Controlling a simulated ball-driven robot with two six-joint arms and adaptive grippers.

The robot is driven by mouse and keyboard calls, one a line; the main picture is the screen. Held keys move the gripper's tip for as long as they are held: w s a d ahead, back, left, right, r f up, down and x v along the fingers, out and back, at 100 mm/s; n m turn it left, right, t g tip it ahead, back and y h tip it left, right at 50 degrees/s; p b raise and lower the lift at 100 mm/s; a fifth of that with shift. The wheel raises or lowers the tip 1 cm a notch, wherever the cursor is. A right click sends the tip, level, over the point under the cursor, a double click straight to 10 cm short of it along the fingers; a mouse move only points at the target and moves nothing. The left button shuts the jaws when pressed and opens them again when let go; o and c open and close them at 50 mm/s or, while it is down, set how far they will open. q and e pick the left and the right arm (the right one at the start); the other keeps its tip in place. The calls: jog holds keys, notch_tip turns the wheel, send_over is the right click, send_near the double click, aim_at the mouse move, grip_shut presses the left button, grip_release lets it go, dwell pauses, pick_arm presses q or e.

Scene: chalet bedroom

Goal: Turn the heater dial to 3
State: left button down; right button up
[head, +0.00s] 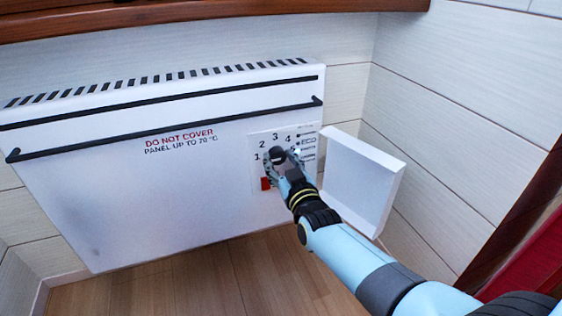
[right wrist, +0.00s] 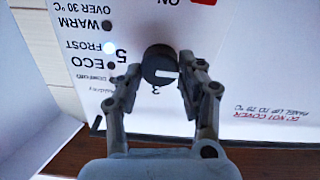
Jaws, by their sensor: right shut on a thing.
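The white heater panel (head: 150,205) hangs on the wall in the head view. Its dial (right wrist: 157,66) is a dark round knob, and the right wrist view shows it upside down. My right gripper (right wrist: 165,75) is shut on the dial, with one finger on each side. A white mark on the dial points to the right in that view; the 3 (right wrist: 155,91) is just below the dial and a 5 is to its left. In the head view my right gripper (head: 277,160) covers much of the dial, with 1, 2, 3 and 4 showing around it. My left gripper is not in view.
An open white cover (head: 358,182) stands out right of the controls, close to my right arm. A red switch (head: 265,184) is below left of the dial. The FROST light (right wrist: 109,48) is lit. A black rail (head: 110,138) crosses the panel, and a wooden ledge (head: 200,12) is above.

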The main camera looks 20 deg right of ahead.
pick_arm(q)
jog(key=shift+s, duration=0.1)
pick_arm(e)
jog(key=shift+m, duration=0.4)
jog(key=shift+m+p, duration=0.3)
jog(key=shift+m, duration=0.7)
jog(key=m+p, duration=0.1)
jog(key=m, duration=0.5)
jog(key=shift+d, duration=0.1)
jog(key=m, duration=0.4)
jog(key=shift+m, duration=0.3)
jog(key=shift+f+m+p, duration=0.1)
jog(key=shift+m+p, duration=0.2)
jog(key=shift+m, duration=0.8)
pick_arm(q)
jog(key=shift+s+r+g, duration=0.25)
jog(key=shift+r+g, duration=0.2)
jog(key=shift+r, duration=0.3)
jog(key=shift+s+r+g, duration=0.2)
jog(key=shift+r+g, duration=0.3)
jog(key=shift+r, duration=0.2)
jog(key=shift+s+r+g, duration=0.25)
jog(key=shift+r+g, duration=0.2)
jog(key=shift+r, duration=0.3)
pick_arm(e)
jog(key=shift+m, duration=0.9)
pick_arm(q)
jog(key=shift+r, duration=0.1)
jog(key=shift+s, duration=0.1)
